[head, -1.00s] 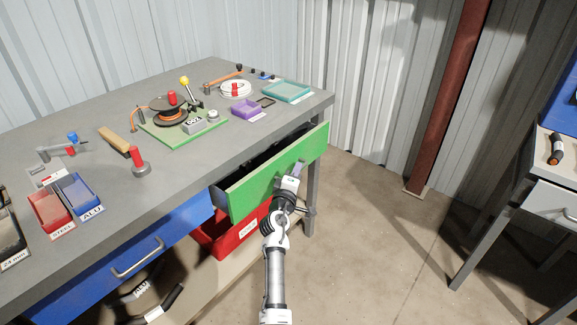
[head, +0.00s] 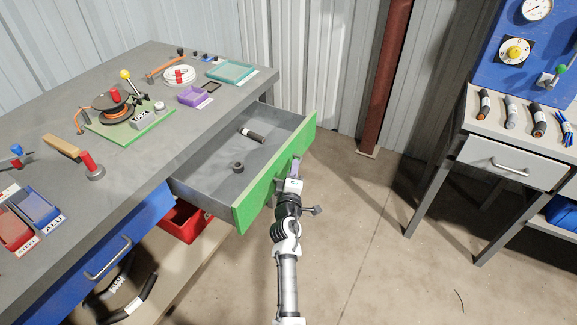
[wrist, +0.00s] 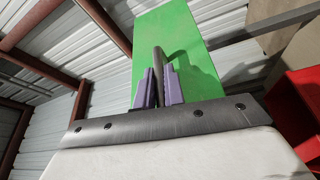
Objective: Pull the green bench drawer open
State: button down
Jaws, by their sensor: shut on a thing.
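The green bench drawer (head: 272,176) stands well out from the grey workbench (head: 150,168), its grey inside open to view. A black cable piece with a pale band (head: 253,135) and a small dark ring-shaped part (head: 237,167) lie in it. My gripper (head: 295,168) is at the outer face of the green front. In the wrist view, the purple fingers (wrist: 158,88) are shut on the grey bar handle (wrist: 158,65) against the green panel (wrist: 185,35). In the head view the handle is hidden by my gripper.
A blue drawer (head: 110,255) is closed to the left. A red bin (head: 185,220) sits below the green drawer. A second bench (head: 515,165) with cable pieces stands at the right. Concrete floor (head: 370,240) between the benches is mostly clear.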

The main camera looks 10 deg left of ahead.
jog(key=c, duration=1.5)
grip_release()
jog(key=shift+s, duration=0.1)
